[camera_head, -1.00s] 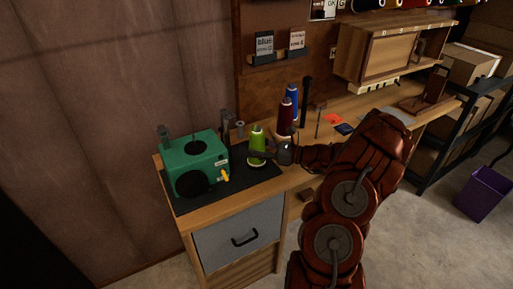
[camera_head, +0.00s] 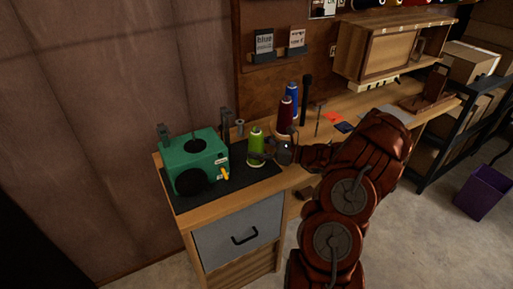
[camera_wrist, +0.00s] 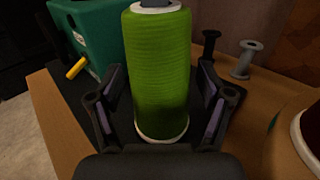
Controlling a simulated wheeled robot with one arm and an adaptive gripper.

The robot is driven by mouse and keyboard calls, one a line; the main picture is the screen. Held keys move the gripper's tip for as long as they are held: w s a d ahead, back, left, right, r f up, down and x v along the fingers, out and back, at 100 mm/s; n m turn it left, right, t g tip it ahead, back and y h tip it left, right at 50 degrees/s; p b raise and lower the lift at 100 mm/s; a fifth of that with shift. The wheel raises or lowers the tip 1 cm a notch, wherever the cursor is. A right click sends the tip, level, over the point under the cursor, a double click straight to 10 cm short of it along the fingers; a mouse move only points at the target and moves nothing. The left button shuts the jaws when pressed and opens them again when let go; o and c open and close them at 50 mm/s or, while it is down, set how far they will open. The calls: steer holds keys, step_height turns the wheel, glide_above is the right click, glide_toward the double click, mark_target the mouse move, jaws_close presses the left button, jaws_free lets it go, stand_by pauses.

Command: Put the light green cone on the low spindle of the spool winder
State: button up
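The light green cone (camera_head: 256,146) stands upright on the dark mat, just right of the spool winder (camera_head: 195,163), a green box with a yellow lever. My gripper (camera_head: 264,157) reaches in from the right at the cone's lower part. In the wrist view the cone (camera_wrist: 158,75) stands between the two fingers of my gripper (camera_wrist: 158,105), with a visible gap on each side, so the fingers are open around it. A grey tip shows at the cone's top. The winder (camera_wrist: 100,30) is at upper left there. I cannot tell whether a spindle is inside the cone.
A dark red cone (camera_head: 287,113) and a blue cone (camera_head: 292,97) stand behind my gripper. A small grey spool (camera_wrist: 246,60) and a dark one (camera_wrist: 209,44) stand beyond the green cone. The dark mat (camera_head: 205,203) is bare in front of the winder.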

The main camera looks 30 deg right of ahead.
stand_by(0.3)
steer(key=v, duration=1.2)
steer(key=a+r+n+g+y+p, duration=0.1)
steer(key=a+r+n+g, duration=0.25)
steer(key=a, duration=0.45)
steer(key=a+r+n+g+y, duration=0.1)
steer(key=a+r+n+g, duration=0.25)
steer(key=a, duration=0.45)
steer(key=a+r+n+g+p, duration=0.1)
steer(key=a+r+n+g, duration=0.25)
steer(key=a, duration=0.35)
steer(key=s+a+r+n+g+h+p, duration=0.2)
steer(key=s+a+n+g+h, duration=0.4)
steer(key=s+a+n, duration=0.75)
steer(key=s+d+n+h+p, duration=0.1)
steer(key=s+d+n+h, duration=0.3)
steer(key=s, duration=1.1)
steer(key=shift+d+r+t+h, duration=0.2)
steer(key=shift+r+t+h, duration=0.25)
steer(key=shift+h, duration=1.35)
